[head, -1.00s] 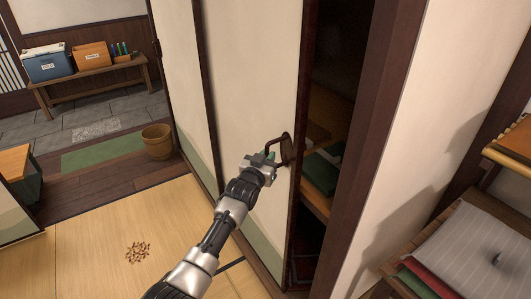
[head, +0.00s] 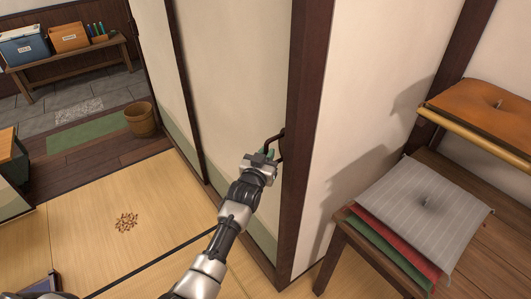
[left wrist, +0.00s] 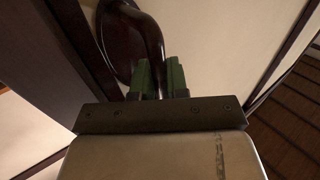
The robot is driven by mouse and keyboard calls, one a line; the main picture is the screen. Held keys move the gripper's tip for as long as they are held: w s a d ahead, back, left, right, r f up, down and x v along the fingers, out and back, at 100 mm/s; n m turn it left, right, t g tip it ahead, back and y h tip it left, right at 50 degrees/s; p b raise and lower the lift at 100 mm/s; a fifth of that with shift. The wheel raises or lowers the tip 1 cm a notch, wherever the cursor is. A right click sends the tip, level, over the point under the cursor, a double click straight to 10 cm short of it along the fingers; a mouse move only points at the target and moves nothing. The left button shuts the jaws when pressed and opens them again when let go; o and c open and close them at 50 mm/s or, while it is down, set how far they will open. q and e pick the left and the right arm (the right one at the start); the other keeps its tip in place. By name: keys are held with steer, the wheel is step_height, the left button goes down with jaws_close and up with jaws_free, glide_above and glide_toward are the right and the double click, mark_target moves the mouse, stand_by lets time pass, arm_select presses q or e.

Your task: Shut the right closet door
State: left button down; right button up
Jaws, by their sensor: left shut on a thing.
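The right closet door (head: 240,90) is a cream sliding panel with a green lower band. Its right edge meets the dark wooden post (head: 306,130), and no dark opening shows between them. My left gripper (head: 266,155) is shut on the door's dark curved handle (head: 273,139), close to the post. In the left wrist view, the green fingertips (left wrist: 160,76) close around the dark handle (left wrist: 147,35), which hides part of the grip. My right gripper is in neither view.
A small brown pile (head: 126,222) lies on the tatami at left. A wooden bucket (head: 140,119) stands farther back. Much of the tatami is clear.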

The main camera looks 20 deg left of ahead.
arm_select(q)
steer(key=c, duration=1.4)
jaws_free()
steer(key=shift+d+f, duration=0.1)
steer(key=shift+d, duration=0.1)
steer(key=shift+o, duration=1.3)
steer(key=shift+s+d, duration=0.1)
steer(key=shift+s, duration=0.05)
steer(key=s, duration=1)
steer(key=shift+s+a+b, duration=0.35)
steer(key=shift+s+a, duration=0.05)
